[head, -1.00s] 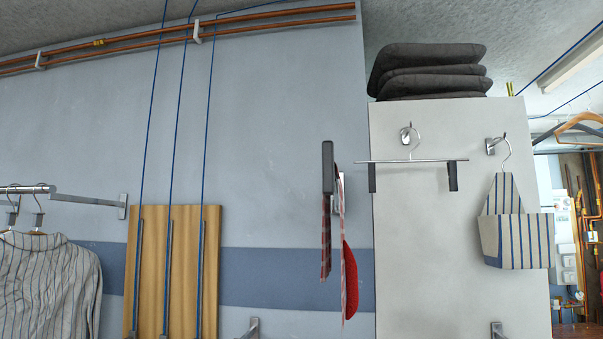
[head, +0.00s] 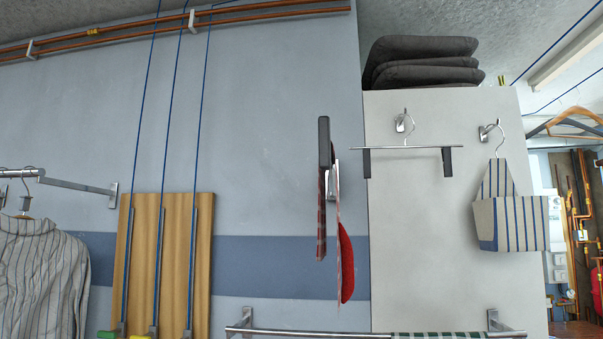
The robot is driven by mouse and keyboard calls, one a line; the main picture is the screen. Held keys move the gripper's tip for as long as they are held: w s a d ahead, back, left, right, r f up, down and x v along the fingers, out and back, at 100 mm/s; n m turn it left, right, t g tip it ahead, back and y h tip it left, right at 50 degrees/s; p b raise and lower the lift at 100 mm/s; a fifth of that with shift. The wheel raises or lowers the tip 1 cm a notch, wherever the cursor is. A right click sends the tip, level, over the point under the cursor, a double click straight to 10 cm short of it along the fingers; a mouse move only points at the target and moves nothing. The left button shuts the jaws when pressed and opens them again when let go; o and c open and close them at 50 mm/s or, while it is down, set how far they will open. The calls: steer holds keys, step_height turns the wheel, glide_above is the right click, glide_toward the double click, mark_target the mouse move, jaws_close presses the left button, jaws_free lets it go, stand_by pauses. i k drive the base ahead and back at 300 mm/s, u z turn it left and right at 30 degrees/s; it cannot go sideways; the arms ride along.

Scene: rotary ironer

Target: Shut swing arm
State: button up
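The rotary ironer is not in view in the head picture, and I see nothing that I can clearly tell as its swing arm. My gripper and arm are not in view either. A metal wall bracket with an arm-like bar (head: 80,185) sticks out from the wall at the left, with a striped shirt (head: 40,275) hanging by it.
A wooden board (head: 165,265) with blue cords is on the wall. Red and checked cloths (head: 346,265) hang mid-wall. A metal rail (head: 300,332) runs along the bottom.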

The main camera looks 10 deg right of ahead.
mark_target(325, 156)
steer(key=u, duration=1.3)
steer(key=k, duration=1.2)
steer(key=z, duration=1.05)
steer(key=i, duration=1)
steer(key=z, duration=0.1)
